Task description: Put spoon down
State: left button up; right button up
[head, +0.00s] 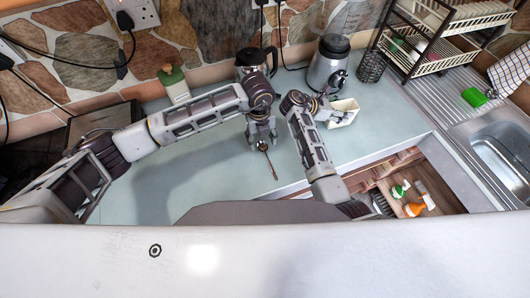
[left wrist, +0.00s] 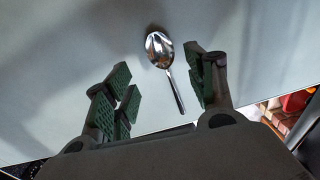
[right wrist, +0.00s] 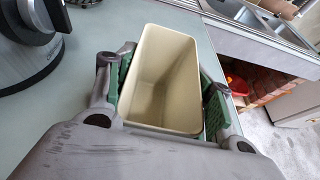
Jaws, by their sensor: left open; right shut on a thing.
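A metal spoon (head: 268,158) lies on the pale countertop (head: 200,180), bowl toward the back. It also shows in the left wrist view (left wrist: 164,62), lying flat just beyond and between the open fingers. My left gripper (head: 262,136) is open, above the counter close to the spoon's bowl, and holds nothing. It also shows in the left wrist view (left wrist: 165,90). My right gripper (right wrist: 165,90) is shut on a cream rectangular container (right wrist: 158,75), whose inside looks empty. The container also shows in the head view (head: 345,112), beside the blender.
A blender (head: 327,65) and a dark mesh cup (head: 372,67) stand at the back.

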aim_at(263, 148)
pick_arm(q)
jog(key=shift+f, duration=0.1)
jog(key=shift+w+d+f, duration=0.1)
jog(key=shift+w+f, duration=0.15)
jog(key=shift+f, duration=1)
jog(key=shift+w+d+f, duration=0.1)
jog(key=shift+w+f, duration=0.1)
jog(key=shift+f, duration=1.05)
jog(key=c, duration=1.1)
jog(key=shift+r, duration=0.1)
jog(key=shift+r, duration=4.9)
